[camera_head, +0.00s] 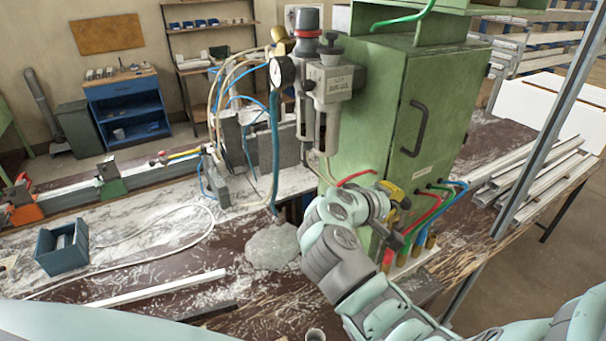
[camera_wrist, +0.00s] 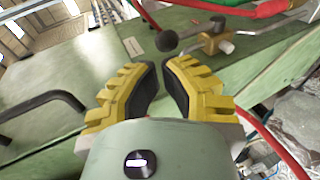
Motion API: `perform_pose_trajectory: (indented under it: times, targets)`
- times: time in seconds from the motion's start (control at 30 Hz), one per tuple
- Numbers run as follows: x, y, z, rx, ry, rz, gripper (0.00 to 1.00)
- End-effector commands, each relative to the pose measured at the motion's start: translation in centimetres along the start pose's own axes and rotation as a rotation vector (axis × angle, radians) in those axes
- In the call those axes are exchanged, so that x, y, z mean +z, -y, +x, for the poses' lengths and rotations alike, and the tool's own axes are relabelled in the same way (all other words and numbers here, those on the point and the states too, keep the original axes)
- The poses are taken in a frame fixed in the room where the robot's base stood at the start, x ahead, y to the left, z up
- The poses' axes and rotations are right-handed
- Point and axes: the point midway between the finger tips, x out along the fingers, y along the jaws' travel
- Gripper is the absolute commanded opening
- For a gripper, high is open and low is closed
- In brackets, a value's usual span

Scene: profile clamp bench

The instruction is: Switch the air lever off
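The air lever (camera_wrist: 170,40) shows in the wrist view as a thin metal rod ending in a dark round knob. It runs to a brass-coloured valve fitting (camera_wrist: 207,42) in front of the green cabinet face. My gripper (camera_wrist: 163,66) has yellow fingers with black pads; a narrow gap is left between the tips and nothing is between them. The knob lies just beyond the fingertips, apart from them in the picture. In the head view my gripper (camera_head: 393,191) is against the lower part of the green cabinet (camera_head: 370,110), and I cannot make out the lever there.
A red hose (camera_wrist: 240,8) passes above the lever, and another red hose (camera_wrist: 275,145) runs at the lower right. A cabinet handle (camera_wrist: 45,110) is at left. In the head view, coloured hoses (camera_head: 430,212) and a filter regulator (camera_head: 325,90) flank the arm.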

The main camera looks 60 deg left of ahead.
Motion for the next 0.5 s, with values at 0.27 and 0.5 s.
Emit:
perform_pose_trajectory:
  times: [0.27,0.5]
  targets:
    - [0.1,-0.3,2.3,0.001,0.006,-0.002,0.0]
    - [0.1,-0.2,3.4,0.002,0.005,-0.002,0.0]
